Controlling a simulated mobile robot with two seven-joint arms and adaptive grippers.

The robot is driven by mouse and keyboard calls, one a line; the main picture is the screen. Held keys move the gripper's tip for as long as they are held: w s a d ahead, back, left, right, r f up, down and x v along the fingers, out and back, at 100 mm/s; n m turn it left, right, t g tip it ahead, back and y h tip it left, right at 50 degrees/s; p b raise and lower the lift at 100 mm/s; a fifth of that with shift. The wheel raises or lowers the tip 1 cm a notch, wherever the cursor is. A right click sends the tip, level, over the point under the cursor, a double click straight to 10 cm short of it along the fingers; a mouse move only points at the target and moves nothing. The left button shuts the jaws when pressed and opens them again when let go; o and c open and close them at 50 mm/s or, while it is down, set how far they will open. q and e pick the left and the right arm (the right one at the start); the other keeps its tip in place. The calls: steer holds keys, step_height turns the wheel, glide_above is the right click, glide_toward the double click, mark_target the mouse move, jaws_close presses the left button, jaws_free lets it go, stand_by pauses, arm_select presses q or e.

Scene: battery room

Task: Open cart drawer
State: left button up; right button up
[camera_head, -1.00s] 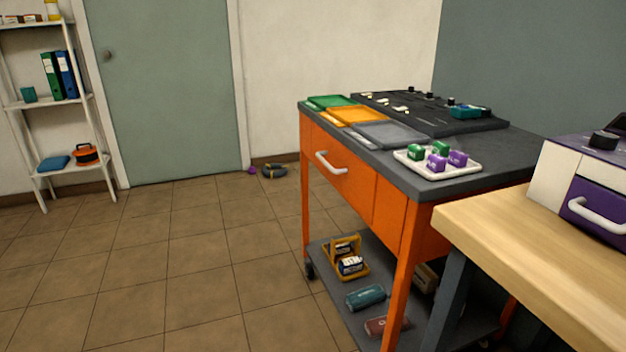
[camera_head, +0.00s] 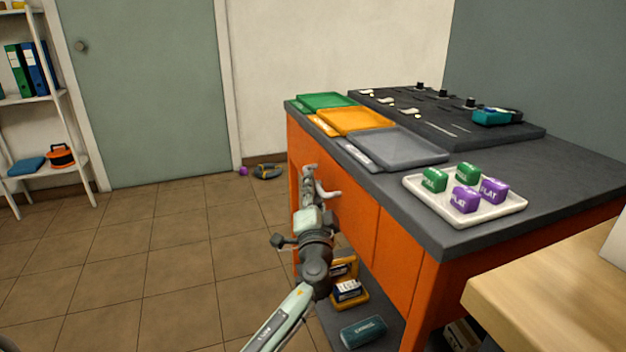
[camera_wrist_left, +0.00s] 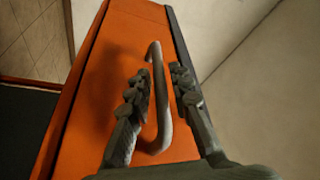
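The orange cart (camera_head: 400,250) stands at the right with its drawer front (camera_head: 345,210) flush and shut. In the left wrist view the drawer handle (camera_wrist_left: 158,100) stands out from the orange drawer front (camera_wrist_left: 110,90). My left gripper (camera_wrist_left: 160,88) is open there, with one finger on each side of the handle. A gap shows between each finger and the handle; whether either one touches it is unclear. My right gripper is not in view.
Green (camera_head: 325,101), orange (camera_head: 355,120) and grey (camera_head: 398,147) trays and a white tray (camera_head: 500,207) of small green and purple blocks sit on the cart top. A wooden table (camera_head: 560,290) stands close at right. The floor at left is clear.

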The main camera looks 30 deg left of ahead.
arm_select(q)
steer(key=shift+x, duration=0.85)
jaws_close()
